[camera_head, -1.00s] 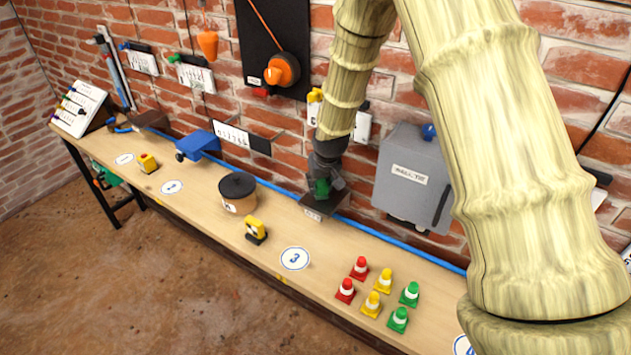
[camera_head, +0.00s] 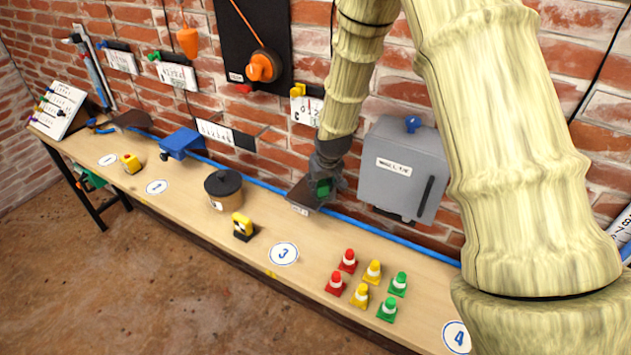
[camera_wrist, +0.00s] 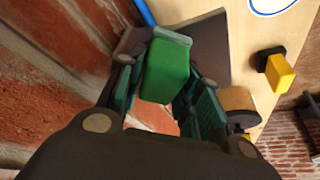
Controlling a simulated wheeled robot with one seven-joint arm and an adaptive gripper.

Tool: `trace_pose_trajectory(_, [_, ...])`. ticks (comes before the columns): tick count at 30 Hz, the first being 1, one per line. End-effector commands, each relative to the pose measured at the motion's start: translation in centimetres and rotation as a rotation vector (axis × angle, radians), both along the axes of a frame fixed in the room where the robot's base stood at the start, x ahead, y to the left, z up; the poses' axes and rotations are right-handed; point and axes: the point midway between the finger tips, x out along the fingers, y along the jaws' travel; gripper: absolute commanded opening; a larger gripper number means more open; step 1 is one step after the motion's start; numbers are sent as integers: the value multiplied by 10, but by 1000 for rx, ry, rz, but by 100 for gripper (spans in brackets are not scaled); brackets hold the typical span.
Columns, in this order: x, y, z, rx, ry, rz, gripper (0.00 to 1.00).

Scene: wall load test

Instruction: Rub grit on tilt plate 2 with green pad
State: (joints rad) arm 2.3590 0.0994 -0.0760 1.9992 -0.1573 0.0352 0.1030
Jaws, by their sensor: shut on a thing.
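The green pad (camera_wrist: 166,71) is a green block between the two fingers of my gripper (camera_wrist: 165,85) in the wrist view. In the head view the pad (camera_head: 323,187) shows as a small green patch at the end of my gripper (camera_head: 324,184), right beside a dark tilted plate (camera_head: 301,194) near the wall. The plate (camera_wrist: 208,45) also shows behind the pad in the wrist view. I cannot tell whether pad and plate touch. The plate's label is too small to read, and I cannot make out grit on it.
The wooden bench (camera_head: 235,250) runs along the brick wall. A dark-lidded pot (camera_head: 223,190) and a yellow-black block (camera_head: 243,227) stand left of the plate. Several small cones (camera_head: 363,283) stand to the right. A grey wall box (camera_head: 402,170) hangs close to my gripper's right.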

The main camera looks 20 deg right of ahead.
Motion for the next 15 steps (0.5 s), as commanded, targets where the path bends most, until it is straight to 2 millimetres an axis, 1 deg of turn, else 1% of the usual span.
trace_pose_trajectory(7, [-12, -10, 2, 0, -1, 0, 6])
trace_pose_trajectory(15, [-14, -11, 2, -1, -2, 1, 6])
